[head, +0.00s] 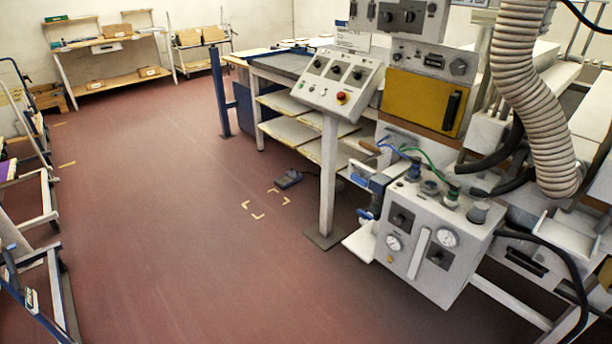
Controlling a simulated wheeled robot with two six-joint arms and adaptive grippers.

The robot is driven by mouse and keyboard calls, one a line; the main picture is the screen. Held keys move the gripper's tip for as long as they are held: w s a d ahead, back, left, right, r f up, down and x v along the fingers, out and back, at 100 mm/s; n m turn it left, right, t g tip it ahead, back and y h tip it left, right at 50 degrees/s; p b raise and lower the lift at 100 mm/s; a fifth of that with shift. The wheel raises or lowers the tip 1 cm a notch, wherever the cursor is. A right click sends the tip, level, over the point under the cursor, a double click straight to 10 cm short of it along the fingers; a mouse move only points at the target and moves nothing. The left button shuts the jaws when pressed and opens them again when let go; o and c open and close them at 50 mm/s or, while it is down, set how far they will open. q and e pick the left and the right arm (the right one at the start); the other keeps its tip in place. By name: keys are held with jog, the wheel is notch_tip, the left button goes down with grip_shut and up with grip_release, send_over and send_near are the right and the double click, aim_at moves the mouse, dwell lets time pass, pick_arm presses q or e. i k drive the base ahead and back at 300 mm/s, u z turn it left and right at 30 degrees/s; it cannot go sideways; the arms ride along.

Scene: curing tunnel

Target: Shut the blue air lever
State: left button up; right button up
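A grey-white air unit (435,243) with two round gauges, knobs and a white upright handle stands at the lower right. On its left side are blue parts: a blue piece (360,180) on a bracket and a smaller blue piece (366,214) below it. One of these may be the blue air lever, but they are too small to tell which, or whether it is open or shut. A blue fitting (413,169) with a blue hose sits on top of the unit. Neither of my grippers is in view.
A control panel (338,84) with a red button stands on a post (328,185) left of the unit. A pedal (288,179) lies on the floor by yellow marks. A ribbed hose (530,100) hangs at right. Carts stand at the left edge. The red floor (160,200) between is clear.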

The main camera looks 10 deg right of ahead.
aim_at(354, 178)
jog(key=u, duration=0.65)
jog(key=i, duration=0.95)
jog(key=u, duration=0.5)
jog(key=i, duration=1.1)
jog(key=z, duration=0.7)
jog(key=i, duration=0.8)
jog(key=z, duration=0.8)
